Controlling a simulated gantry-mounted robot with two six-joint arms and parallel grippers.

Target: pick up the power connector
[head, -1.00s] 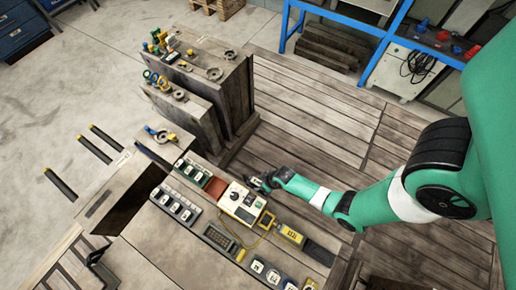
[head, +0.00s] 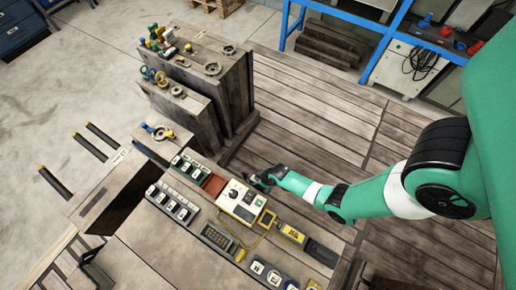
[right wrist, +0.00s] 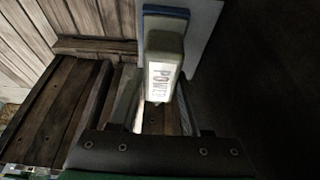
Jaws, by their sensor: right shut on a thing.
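The power connector (right wrist: 162,68) is a pale grey-green block with a white label reading "POWER" in the right wrist view. Its far end meets a pale panel with a blue edge (right wrist: 205,30); I cannot tell whether it is plugged in. My right gripper (right wrist: 158,103) is shut on the connector, one finger on each side. In the head view my right gripper (head: 258,181) is at the back right edge of the cream control box (head: 240,203), and the connector is hidden there. My left gripper is not in view.
Around the cream box are rows of switch blocks (head: 173,204), a keypad (head: 218,238) and a yellow device (head: 292,234) with a yellow cable. Upright wooden boards (head: 232,90) carrying rings and small parts stand behind. The plank floor (head: 310,110) to the right is largely clear.

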